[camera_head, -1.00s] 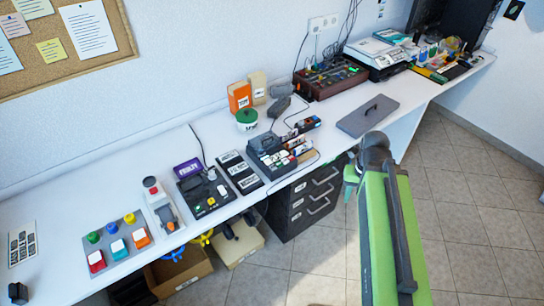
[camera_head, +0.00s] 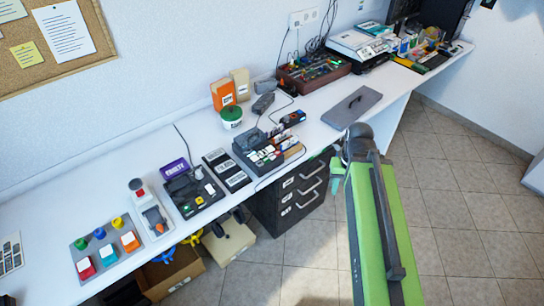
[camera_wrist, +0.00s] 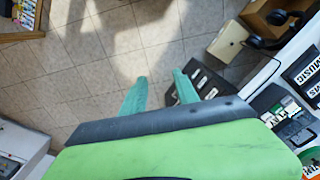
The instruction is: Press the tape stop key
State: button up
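A dark tape-recorder-like device (camera_head: 258,152) stands on the white bench, left of my arm, with a row of small keys in white, green and red along its front. It also shows at the right of the wrist view (camera_wrist: 287,118). The key labels are too small to read, so I cannot tell which is the stop key. My gripper (camera_wrist: 160,92) is open and empty, its two green fingers apart over the floor in front of the bench. In the head view my green arm hides most of it. It touches no key.
Dark drawers (camera_head: 292,197) stand under the bench. A purple-signed device (camera_head: 192,188), black label plates (camera_head: 227,170) and a coloured button panel (camera_head: 106,245) lie farther left. A grey handled plate (camera_head: 352,106) lies to the right. The floor by my arm is clear.

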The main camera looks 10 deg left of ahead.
grip_shut()
dwell(1.5)
